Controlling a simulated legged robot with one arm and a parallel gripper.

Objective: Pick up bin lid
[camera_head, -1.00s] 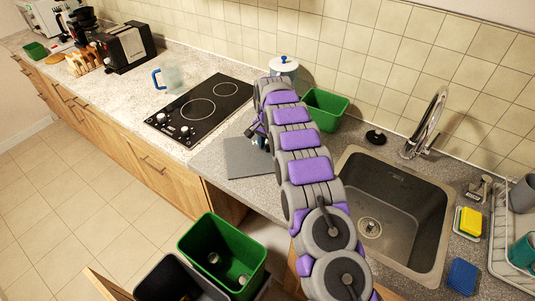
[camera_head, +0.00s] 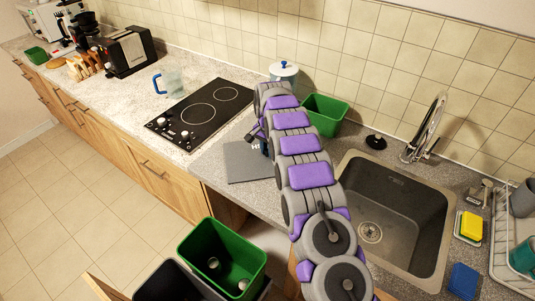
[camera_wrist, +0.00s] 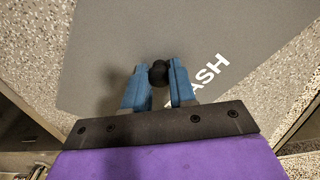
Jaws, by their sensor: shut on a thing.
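The bin lid (camera_head: 243,164) is a flat grey panel on the speckled counter, between the black hob and the sink. In the wrist view the lid (camera_wrist: 120,40) shows white lettering, partly covered, that reads "ASH", and a round black knob (camera_wrist: 159,70). My gripper (camera_wrist: 159,76) has its two blue fingers shut on the knob, one on each side. In the head view my arm hides most of the gripper and the right part of the lid. I cannot tell whether the lid is raised off the counter.
A green bin (camera_head: 228,254) and a dark bin (camera_head: 172,284) stand in a pulled-out drawer below the counter. A green container (camera_head: 326,113) and a white canister (camera_head: 284,72) stand near the wall. The sink (camera_head: 388,215) is to the right, the hob (camera_head: 200,109) to the left.

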